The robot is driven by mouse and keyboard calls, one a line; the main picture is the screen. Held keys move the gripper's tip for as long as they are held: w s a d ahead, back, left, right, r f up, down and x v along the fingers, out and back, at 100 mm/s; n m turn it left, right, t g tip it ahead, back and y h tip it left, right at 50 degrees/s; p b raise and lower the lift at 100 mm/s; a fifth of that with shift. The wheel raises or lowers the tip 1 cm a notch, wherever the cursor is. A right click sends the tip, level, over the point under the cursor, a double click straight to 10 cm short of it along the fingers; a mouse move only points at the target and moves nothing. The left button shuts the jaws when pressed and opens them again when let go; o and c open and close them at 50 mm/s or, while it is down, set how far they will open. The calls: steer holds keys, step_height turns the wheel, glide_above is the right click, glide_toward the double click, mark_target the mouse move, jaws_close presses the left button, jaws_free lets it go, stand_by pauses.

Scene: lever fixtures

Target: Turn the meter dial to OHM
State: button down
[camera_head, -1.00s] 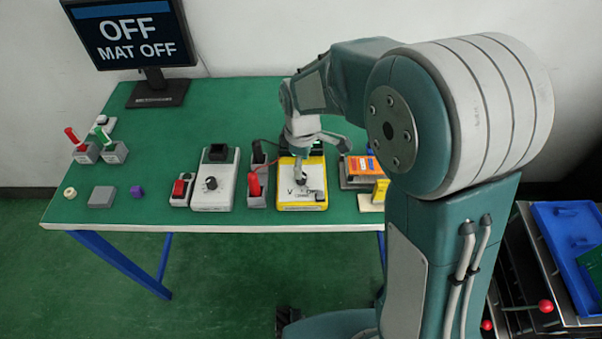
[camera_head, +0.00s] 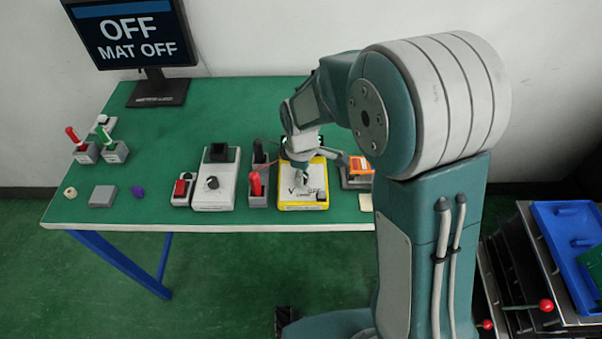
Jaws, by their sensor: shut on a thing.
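The yellow-edged meter (camera_head: 290,203) lies near the table's front edge, with a white face marked "V" on the left and what reads as "OFF" on the right. Its dial (camera_head: 302,182) sits in the middle of the face, partly covered by my gripper. My gripper (camera_head: 303,176) points down over the meter and is shut on the dial. The dial's pointer and the OHM mark cannot be made out. The meter's far part is hidden behind my gripper and wrist.
A red-handled lever (camera_head: 256,187) stands close left of the meter, and a grey-white box with a black knob (camera_head: 213,195) is further left. An orange device (camera_head: 361,164) lies to the right. A monitor (camera_head: 130,35) reads "OFF MAT OFF". The table's back middle is clear.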

steer(key=shift+w+m, duration=0.1)
steer(key=shift+m, duration=0.2)
steer(key=m, duration=0.4)
steer(key=shift+w, duration=0.1)
steer(key=shift+w+r+m, duration=0.1)
steer(key=shift+m, duration=1.9)
steer(key=shift+c, duration=2.2)
jaws_free()
